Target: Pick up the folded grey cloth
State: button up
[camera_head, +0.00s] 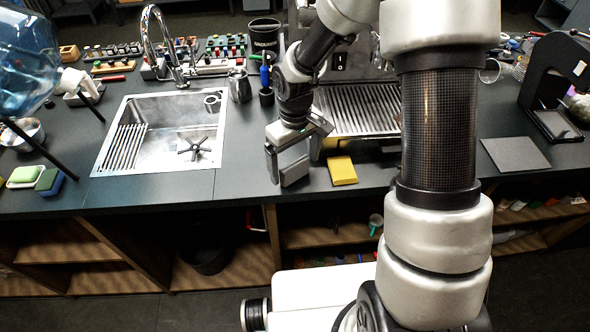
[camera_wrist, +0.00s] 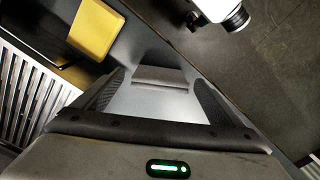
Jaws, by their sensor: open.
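The folded grey cloth appears to be the flat grey piece between my fingers in the wrist view (camera_wrist: 160,78), near the front edge of the counter. In the head view a grey block at the gripper, probably the cloth (camera_head: 294,171), is partly hidden by a finger. My gripper (camera_head: 291,160) is open and low over the counter. In the wrist view the dark fingers of my gripper (camera_wrist: 158,98) stand on either side of the grey piece. I cannot tell whether they touch it.
A yellow block (camera_head: 342,170) lies just right of my gripper. Behind it is a slatted steel drip tray (camera_head: 362,108). A sink (camera_head: 117,150) is to the left. A flat grey mat (camera_head: 515,153) lies at the right. Bare counter (camera_head: 235,178) lies between sink and gripper.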

aim_at(295, 163)
jog(key=shift+f, duration=0.55)
jog(key=c, duration=1.2)
notch_tip(295, 163, up, 10)
jog(key=shift+s+r, duration=0.1)
